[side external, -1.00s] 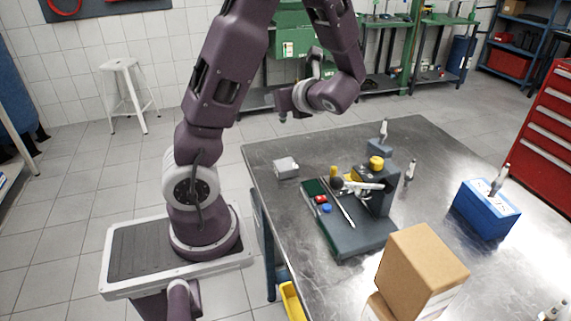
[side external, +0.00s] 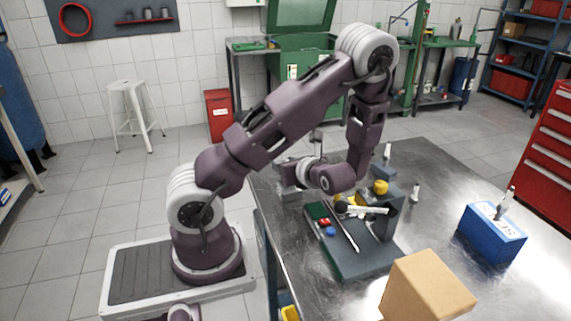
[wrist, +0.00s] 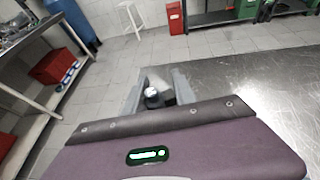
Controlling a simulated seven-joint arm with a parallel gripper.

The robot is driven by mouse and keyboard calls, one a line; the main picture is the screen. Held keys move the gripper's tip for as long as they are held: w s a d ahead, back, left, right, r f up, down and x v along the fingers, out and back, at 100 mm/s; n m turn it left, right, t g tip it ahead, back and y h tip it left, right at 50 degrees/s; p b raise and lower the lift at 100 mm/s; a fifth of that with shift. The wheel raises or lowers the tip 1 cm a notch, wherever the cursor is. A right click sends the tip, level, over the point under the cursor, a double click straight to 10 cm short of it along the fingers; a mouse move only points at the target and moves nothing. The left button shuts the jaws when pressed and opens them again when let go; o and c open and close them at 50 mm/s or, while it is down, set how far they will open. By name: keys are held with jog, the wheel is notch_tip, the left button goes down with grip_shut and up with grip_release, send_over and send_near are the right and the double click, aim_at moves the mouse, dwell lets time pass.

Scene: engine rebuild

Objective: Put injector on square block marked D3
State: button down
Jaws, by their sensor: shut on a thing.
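My gripper (wrist: 157,90) is shut on a pale, slim thing with a dark round end (wrist: 153,98), seen nearly end-on; it looks like an injector. In the side view my gripper (side external: 291,190) is low over the left edge of the metal table. A small grey block lies there, mostly hidden behind my gripper and wrist. Whether the held injector touches it cannot be told. No D3 mark is readable. Other injectors stand upright: one (side external: 388,152) at the back, one (side external: 415,192) right of the engine fixture, and one (side external: 506,202) in the blue box.
The dark engine fixture (side external: 352,258) with a yellow cap (side external: 381,187) stands close to the right of my wrist. A cardboard box (side external: 426,288) is at the front, the blue box (side external: 492,236) at the right. The table (side external: 450,190) is bare between them.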

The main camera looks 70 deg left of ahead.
jog(key=c, duration=1)
grip_release()
jog(key=shift+f, duration=0.1)
jog(key=v, duration=0.5)
jog(key=shift+w+d+r, duration=0.1)
jog(key=shift+d+r, duration=0.05)
jog(key=shift+r, duration=0.3)
notch_tip(320, 180, up, 7)
jog(key=s+d+r+n+t+h, duration=0.2)
jog(key=s+d+n+h, duration=0.1)
jog(key=d, duration=0.5)
jog(key=s+d+r+n+t+h, duration=0.3)
jog(key=d+n+h, duration=0.2)
jog(key=d+n, duration=0.3)
jog(key=s+d+r+n+t+h, duration=0.2)
jog(key=d+n+h, duration=0.3)
jog(key=d, duration=0.3)
jog(key=shift+s+d+r+n, duration=0.2)
jog(key=shift+s+r+n, duration=0.1)
jog(key=shift+s, duration=0.1)
